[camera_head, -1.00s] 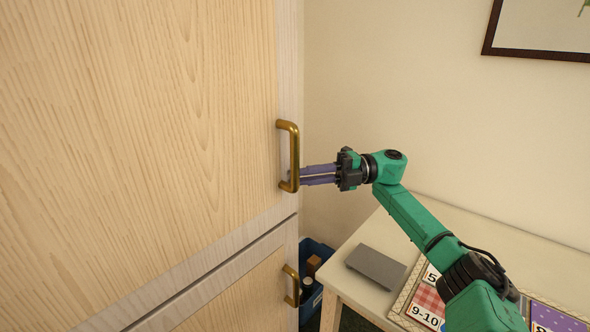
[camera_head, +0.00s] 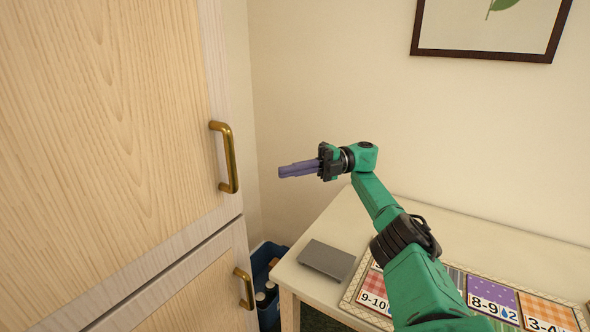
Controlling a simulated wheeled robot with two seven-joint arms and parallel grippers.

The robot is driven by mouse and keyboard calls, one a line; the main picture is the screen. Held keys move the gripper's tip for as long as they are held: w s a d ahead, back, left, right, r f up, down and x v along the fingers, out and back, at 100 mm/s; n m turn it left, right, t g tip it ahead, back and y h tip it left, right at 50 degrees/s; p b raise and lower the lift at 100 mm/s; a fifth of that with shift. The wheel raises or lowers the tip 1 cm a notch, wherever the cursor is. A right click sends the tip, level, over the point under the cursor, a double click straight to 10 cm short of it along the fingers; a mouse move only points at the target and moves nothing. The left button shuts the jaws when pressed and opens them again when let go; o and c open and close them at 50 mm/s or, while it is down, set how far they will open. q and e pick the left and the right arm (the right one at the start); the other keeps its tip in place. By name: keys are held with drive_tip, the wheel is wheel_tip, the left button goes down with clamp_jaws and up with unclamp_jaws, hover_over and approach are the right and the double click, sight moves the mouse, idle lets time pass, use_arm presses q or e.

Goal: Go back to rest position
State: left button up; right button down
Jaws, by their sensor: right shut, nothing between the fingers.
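My right gripper (camera_head: 290,170) has purple fingers that are shut with nothing between them. It points left and hangs in the air above the table's left end. It is apart from the upper brass handle (camera_head: 229,157) of the wooden cabinet (camera_head: 100,120), with a gap to the handle's right. The cabinet's upper door looks closed. My green right arm comes in from the bottom right, above the table. My left gripper does not show.
A pale table (camera_head: 478,232) stands along the wall, with a grey flat object (camera_head: 326,260) and a patterned, numbered mat (camera_head: 496,297). A blue bin (camera_head: 262,256) sits between cabinet and table. A lower brass handle (camera_head: 244,288) juts out. A framed picture (camera_head: 488,52) hangs above.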

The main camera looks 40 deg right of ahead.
drive_tip(key=shift+d, duration=0.5)
drive_tip(key=shift+r, duration=0.1)
